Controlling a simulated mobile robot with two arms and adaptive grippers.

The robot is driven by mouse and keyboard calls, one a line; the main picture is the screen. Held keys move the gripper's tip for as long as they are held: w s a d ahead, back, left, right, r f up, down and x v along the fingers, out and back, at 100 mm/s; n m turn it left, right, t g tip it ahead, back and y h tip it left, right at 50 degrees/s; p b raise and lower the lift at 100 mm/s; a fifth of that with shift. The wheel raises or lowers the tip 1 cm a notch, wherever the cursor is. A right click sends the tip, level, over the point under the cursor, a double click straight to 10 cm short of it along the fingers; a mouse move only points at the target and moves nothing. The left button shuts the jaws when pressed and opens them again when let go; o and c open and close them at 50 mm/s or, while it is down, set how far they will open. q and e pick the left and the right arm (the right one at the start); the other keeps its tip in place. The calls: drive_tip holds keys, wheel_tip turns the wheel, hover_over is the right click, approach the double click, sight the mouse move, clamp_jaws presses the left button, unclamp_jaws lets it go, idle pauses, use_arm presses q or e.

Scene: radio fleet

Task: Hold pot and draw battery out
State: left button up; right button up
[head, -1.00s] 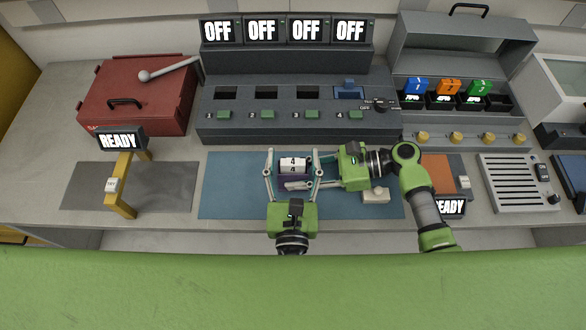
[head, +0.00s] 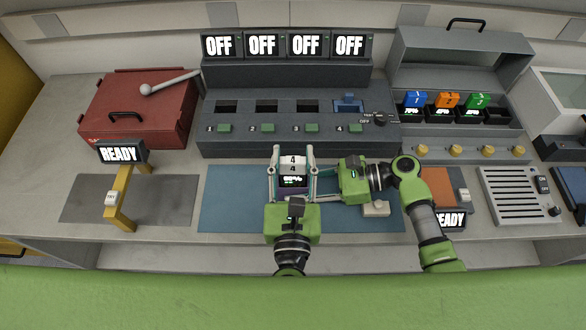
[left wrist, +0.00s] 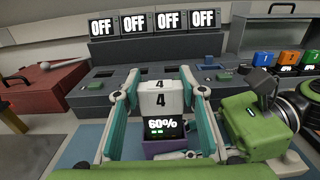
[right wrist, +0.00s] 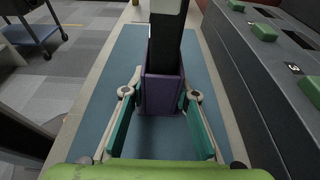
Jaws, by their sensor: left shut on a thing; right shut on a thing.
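The battery (head: 293,162) has a white cap marked 4 and a dark body. It stands upright with its lower end inside the purple pot (right wrist: 160,92). In the left wrist view the battery (left wrist: 161,100) shows a lit screen reading 60%. My left gripper (head: 293,151) is shut on the battery, one finger on each side. My right gripper (right wrist: 160,95) reaches in from the right and is shut on the pot low down, near the blue mat (head: 235,205). The pot's lower front is partly hidden in the head view.
Behind stands a grey console (head: 285,141) with several slots, green buttons and OFF screens. A red box (head: 140,105) is at the left, beside a yellow stand (head: 118,195) with a READY screen. A rack with coloured batteries (head: 447,100) is at the right. The mat's left part is clear.

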use_arm(q)
drive_tip(key=shift+r, duration=1.95)
use_arm(e)
drive_tip(key=o, duration=0.9)
drive_tip(key=shift+d, duration=0.1)
drive_tip(key=v, duration=1.2)
use_arm(q)
drive_tip(key=shift+f, duration=0.1)
